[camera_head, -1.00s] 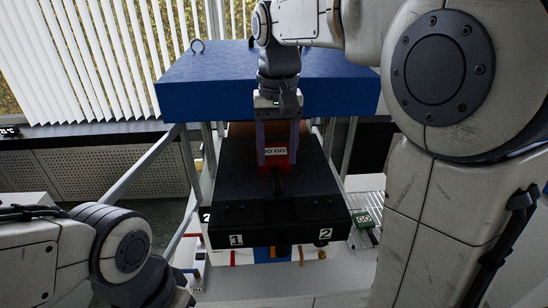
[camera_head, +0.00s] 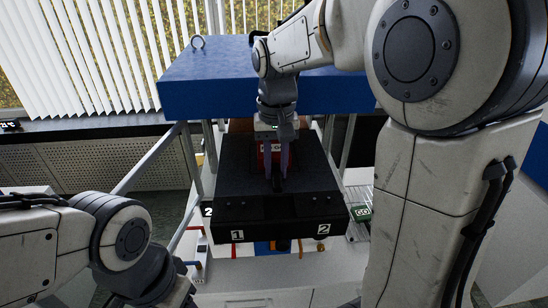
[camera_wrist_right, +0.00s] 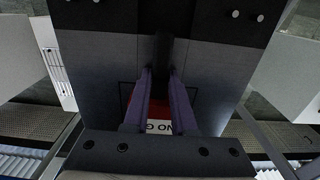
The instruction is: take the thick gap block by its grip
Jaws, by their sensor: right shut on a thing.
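The red block marked "NO GO" (camera_head: 261,158) lies on the black press plate, mostly hidden behind my right fingers. I take it to be the thick gap block. Its white label shows in the right wrist view (camera_wrist_right: 160,127). Its black grip (camera_head: 278,184) points toward the plate's front edge. My right gripper (camera_head: 277,178) reaches down from above with its two purple fingers, one on each side of the grip, and is shut on it. In the right wrist view the fingertips (camera_wrist_right: 160,73) meet the black grip (camera_wrist_right: 163,52). My left gripper is out of view.
The black plate (camera_head: 240,205) carries numbers 1 and 2 at its front. A blue upper block (camera_head: 210,85) hangs over its back on posts. A green "GO" block (camera_head: 362,212) sits on a rack at the right. Pale bench top is free in front.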

